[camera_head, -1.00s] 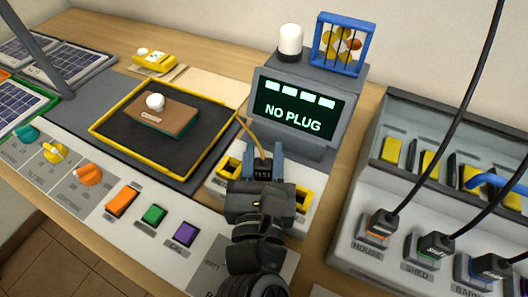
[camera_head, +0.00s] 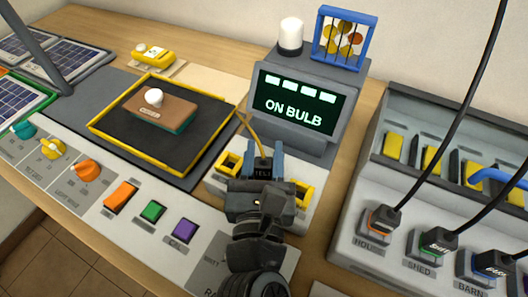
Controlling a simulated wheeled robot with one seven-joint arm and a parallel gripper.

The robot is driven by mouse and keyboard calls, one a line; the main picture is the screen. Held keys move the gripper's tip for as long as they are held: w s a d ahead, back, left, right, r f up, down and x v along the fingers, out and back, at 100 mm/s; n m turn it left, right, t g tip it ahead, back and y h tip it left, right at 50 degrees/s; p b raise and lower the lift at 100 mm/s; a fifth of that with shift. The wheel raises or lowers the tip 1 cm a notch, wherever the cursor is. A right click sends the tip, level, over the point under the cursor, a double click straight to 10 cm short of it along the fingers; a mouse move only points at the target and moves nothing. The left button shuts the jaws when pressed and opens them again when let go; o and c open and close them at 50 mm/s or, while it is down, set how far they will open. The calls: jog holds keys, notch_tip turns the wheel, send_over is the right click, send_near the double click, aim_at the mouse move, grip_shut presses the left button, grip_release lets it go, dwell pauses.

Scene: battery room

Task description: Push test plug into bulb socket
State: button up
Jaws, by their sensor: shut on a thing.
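My gripper (camera_head: 263,165) is shut on the dark test plug (camera_head: 262,171), which has a yellow cable running up behind it. The plug is at the socket block (camera_head: 217,184) below the display, between two yellow-framed parts. The gripper hides the socket under the plug, so I cannot see how deep it sits. The display screen (camera_head: 295,103) reads "ON BULB" under several lit bars. A white bulb-like dome (camera_head: 291,34) stands on top of the display housing.
A yellow-rimmed black tray (camera_head: 118,143) with a brown block (camera_head: 160,112) lies to the left. A panel with orange, green and purple buttons (camera_head: 183,230) runs along the front. At right, a grey rack (camera_head: 365,258) holds several corded plugs labelled HOUSE, SHED and BARN.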

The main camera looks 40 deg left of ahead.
jog(key=shift+f, duration=0.3)
jog(key=shift+s+d+f+b, duration=0.1)
jog(key=shift+f+b, duration=0.4)
jog(key=shift+f, duration=0.3)
jog(key=shift+r+p, duration=1.25)
jog(key=shift+p, duration=0.15)
dwell(0.3)
jog(key=shift+f+b, duration=0.3)
jog(key=shift+f, duration=0.15)
dwell(0.4)
